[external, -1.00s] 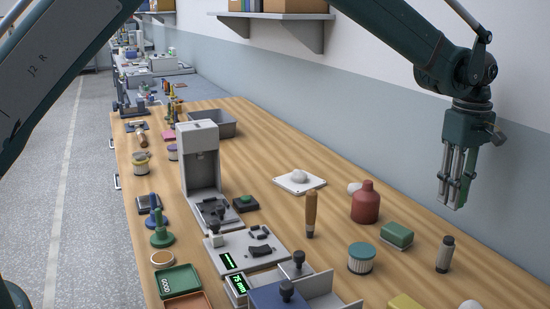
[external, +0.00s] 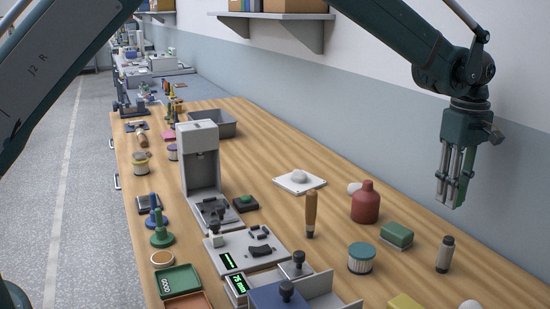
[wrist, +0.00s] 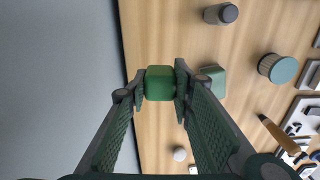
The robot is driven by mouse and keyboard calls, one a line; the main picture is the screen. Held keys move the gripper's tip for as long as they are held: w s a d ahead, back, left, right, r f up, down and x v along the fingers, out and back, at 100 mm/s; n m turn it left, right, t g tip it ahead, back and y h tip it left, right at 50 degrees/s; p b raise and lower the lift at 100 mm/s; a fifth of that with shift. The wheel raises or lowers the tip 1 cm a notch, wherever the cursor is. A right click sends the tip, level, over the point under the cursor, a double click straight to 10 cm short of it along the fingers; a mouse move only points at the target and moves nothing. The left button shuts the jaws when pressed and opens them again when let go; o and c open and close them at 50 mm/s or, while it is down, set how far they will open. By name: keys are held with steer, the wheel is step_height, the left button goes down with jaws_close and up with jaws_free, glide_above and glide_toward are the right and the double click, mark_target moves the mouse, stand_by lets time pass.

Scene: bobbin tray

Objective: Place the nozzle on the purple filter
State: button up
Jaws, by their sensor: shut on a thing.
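The purple filter (external: 173,152) stands far down the bench in the external view, near its left edge beside a yellow-rimmed filter. My gripper (external: 450,203) hangs above the right side of the bench, far from the purple filter. In the wrist view my gripper (wrist: 160,86) is shut on a dark green block-like piece (wrist: 160,83) between its fingertips. I cannot tell for sure whether this piece is the nozzle; its lower part is hidden. The purple filter does not show in the wrist view.
Below my gripper stand a green box (external: 397,235), a dark-capped cylinder (external: 445,254), a red bottle (external: 366,203) and a teal-topped filter (external: 361,258). A tall grey machine (external: 199,165) stands mid-bench, with a grey bin (external: 222,127) behind it. The wall runs along the right.

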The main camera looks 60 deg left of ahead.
steer(key=s+a+r+n, duration=0.1)
steer(key=s+a+n, duration=0.3)
steer(key=a, duration=1.2)
steer(key=s+a+r+n+p, duration=0.15)
steer(key=s+a, duration=0.45)
steer(key=a, duration=1.1)
steer(key=s+a+n, duration=0.4)
steer(key=s+a, duration=0.1)
steer(key=a, duration=1.1)
step_height(320, 180, up, 3)
steer(key=n+p, duration=0.1)
steer(key=n, duration=0.8)
glide_above(175, 147)
steer(key=shift+a+f, duration=0.1)
steer(key=shift+a, duration=0.2)
steer(key=shift+f, duration=0.15)
steer(key=shift+f, duration=3)
steer(key=shift+f+p, duration=0.35)
steer(key=shift+f, duration=1.5)
